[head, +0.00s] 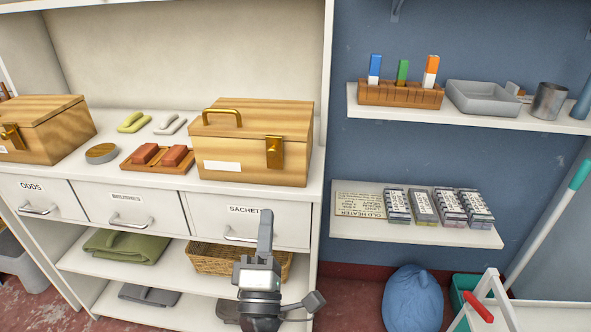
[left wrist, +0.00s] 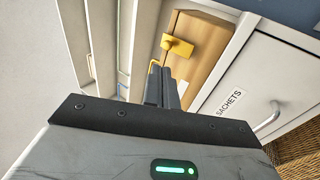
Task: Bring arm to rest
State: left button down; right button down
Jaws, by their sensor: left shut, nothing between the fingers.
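My left gripper (head: 265,228) rises from the bottom middle of the head view, pointing up, in front of the drawer labelled SACHETS (head: 262,226). Its fingers are together with nothing between them. The left wrist view shows the closed fingers (left wrist: 164,88), with the wooden box (left wrist: 188,50) and the SACHETS drawer (left wrist: 262,82) beyond. Whether the fingers touch the drawer front cannot be told. My right gripper is not in view.
A wooden box with a brass latch (head: 258,150) stands on the cabinet top above the gripper. A wicker basket (head: 210,262) sits on the shelf below. Wall shelves (head: 470,233) are at the right, with a blue sack (head: 412,298) beneath them. Space above the lower wall shelf is partly free.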

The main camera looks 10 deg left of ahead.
pick_arm(q)
jog(key=s+d+f+m+g+h, duration=0.25)
jog(key=f+m+g+h, duration=0.25)
jog(key=m, duration=0.4)
jog(key=s+d+f+m+g+h, duration=0.2)
jog(key=s+f+m+g+h, duration=0.3)
jog(key=m, duration=0.4)
jog(key=s+a+f+m+g+y, duration=0.45)
jog(key=s+a+g+y, duration=0.25)
jog(key=s+a+g, duration=0.5)
jog(key=w+d+f+t+h, duration=0.3)
jog(key=w+d+f+t, duration=0.1)
jog(key=t, duration=0.4)
jog(key=shift+d+f+t, duration=0.4)
jog(key=shift+d+f, duration=0.15)
jog(key=shift+d, duration=0.35)
